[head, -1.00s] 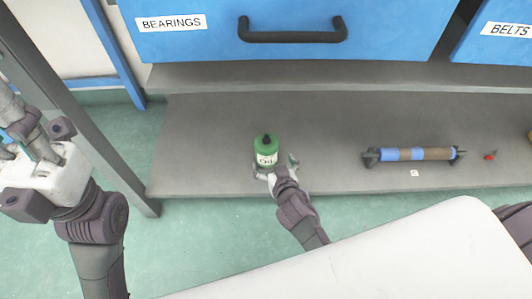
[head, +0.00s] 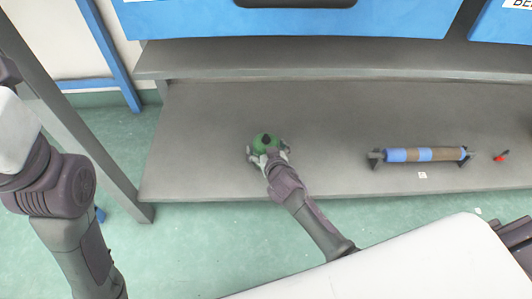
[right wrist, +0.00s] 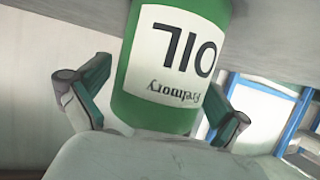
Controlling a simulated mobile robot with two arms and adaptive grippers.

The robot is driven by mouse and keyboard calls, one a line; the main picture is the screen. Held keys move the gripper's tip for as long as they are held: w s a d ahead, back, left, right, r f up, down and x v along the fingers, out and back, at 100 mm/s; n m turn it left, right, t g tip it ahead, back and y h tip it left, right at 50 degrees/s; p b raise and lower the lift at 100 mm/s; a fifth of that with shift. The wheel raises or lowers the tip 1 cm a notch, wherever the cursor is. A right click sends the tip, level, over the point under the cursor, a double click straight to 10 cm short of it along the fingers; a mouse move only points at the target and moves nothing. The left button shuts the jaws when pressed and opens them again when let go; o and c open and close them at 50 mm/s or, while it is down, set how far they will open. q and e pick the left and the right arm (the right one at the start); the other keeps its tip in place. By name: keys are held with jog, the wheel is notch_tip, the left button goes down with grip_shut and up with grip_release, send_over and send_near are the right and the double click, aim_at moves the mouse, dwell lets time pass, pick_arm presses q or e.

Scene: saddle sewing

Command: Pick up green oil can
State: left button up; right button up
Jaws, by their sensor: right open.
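The green oil can (head: 265,140) stands on the grey lower shelf (head: 200,175), seen from above with its dark cap. My right gripper (head: 268,155) is at the can's near side, with its fingers reaching along both sides of it. In the right wrist view the can (right wrist: 138,108), with a white OIL label, sits between the two open fingers of the right gripper (right wrist: 160,110). A gap shows on the left of the can and a smaller one on the right. My left arm is at the left edge of the head view; its gripper is out of frame.
A blue-and-brown roller on a stand (head: 425,154) lies to the right on the shelf, with a small red item (head: 500,156) beyond it. Blue drawers (head: 290,22) hang above the shelf. A white surface (head: 420,265) is in the foreground. The shelf left of the can is clear.

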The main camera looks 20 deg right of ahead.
jog(key=c, duration=1.3)
jog(key=shift+r, duration=0.1)
jog(key=shift+c, duration=0.6)
jog(key=shift+r, duration=0.1)
